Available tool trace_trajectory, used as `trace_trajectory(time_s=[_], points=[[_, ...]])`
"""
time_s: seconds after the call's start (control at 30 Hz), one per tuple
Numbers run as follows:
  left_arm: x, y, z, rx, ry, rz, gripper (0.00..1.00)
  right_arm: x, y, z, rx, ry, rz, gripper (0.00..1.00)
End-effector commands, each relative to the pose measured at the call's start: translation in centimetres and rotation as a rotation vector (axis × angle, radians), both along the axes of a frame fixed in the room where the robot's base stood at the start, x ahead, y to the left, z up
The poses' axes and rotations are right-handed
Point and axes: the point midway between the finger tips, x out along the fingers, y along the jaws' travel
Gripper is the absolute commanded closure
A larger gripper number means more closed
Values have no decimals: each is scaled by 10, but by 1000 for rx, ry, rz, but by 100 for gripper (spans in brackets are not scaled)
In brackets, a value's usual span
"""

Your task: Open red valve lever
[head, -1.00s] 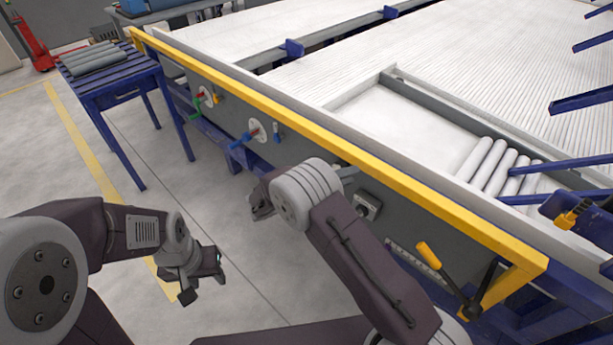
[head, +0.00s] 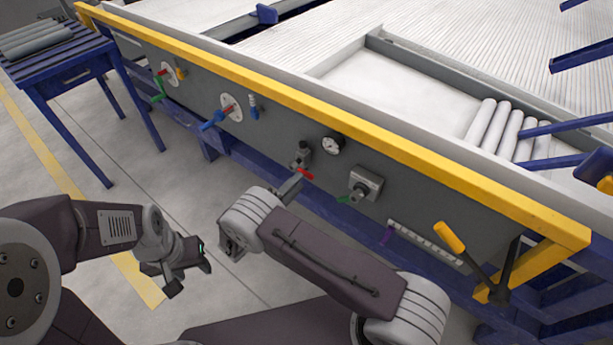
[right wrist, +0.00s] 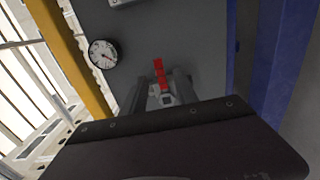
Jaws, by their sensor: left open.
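The red valve lever (head: 306,174) sits on a small grey valve (head: 301,152) on the grey side panel, below the yellow rail. It also shows in the right wrist view (right wrist: 159,72), pointing up from between the fingers. My right gripper (head: 290,187) reaches toward the valve from the lower left, partly hidden behind my wrist. In the right wrist view its two fingers (right wrist: 165,88) stand apart on either side of the lever's lower end, with a gap around it; contact cannot be told. My left gripper (head: 190,278) is open and empty over the floor at the left, away from the panel.
A pressure gauge (head: 333,145) and a grey switch box (head: 365,184) are right of the valve. Blue (head: 214,119) and green (head: 157,98) handles are further left. The yellow rail (head: 400,155) runs above. A black lever with yellow grip (head: 449,237) stands at right.

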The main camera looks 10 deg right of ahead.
Motion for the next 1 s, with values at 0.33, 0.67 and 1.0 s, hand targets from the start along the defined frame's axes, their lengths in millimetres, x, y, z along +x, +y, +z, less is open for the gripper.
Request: trace_trajectory(time_s=[0.33, 0.67, 1.0], points=[[0, 0, -13, 0, 0, 0, 53, 32, -42, -1, 1, 1, -2, 65], [0, 0, -13, 0, 0, 0, 53, 33, -43, 0, 0, 1, -1, 84], [0, 0, -13, 0, 0, 0, 53, 33, -43, 0, 1, 1, -1, 100]])
